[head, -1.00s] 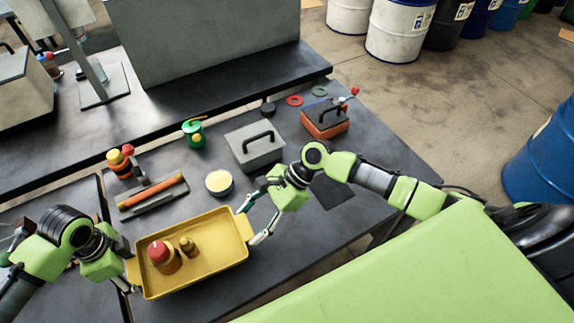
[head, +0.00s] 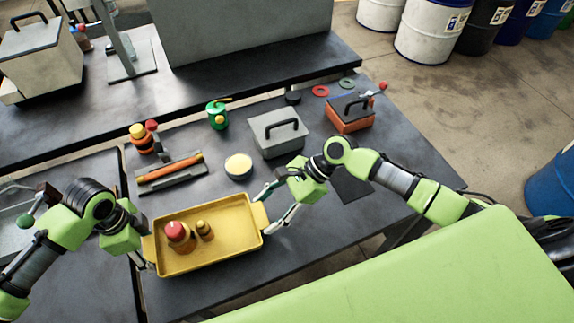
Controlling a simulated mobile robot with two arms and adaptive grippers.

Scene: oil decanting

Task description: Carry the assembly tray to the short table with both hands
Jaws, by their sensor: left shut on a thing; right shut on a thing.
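The yellow assembly tray (head: 235,252) is in the lower middle of the head view, over the dark table. A red-capped container (head: 175,232) and a smaller brass-coloured piece (head: 204,229) stand in its left half. My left gripper (head: 148,255) is shut on the tray's left end. My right gripper (head: 268,213) is shut on the tray's right end, with its fingers around the handle there. The tray looks roughly level. I cannot tell whether its underside touches the table. I cannot tell which surface is the short table.
On the dark table (head: 190,295) behind the tray are a cream-topped tin (head: 238,167), a grey box (head: 276,136), an orange box (head: 350,115), a green can (head: 217,116) and a holder with an orange rod (head: 170,172). Drums (head: 433,30) stand on the floor behind.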

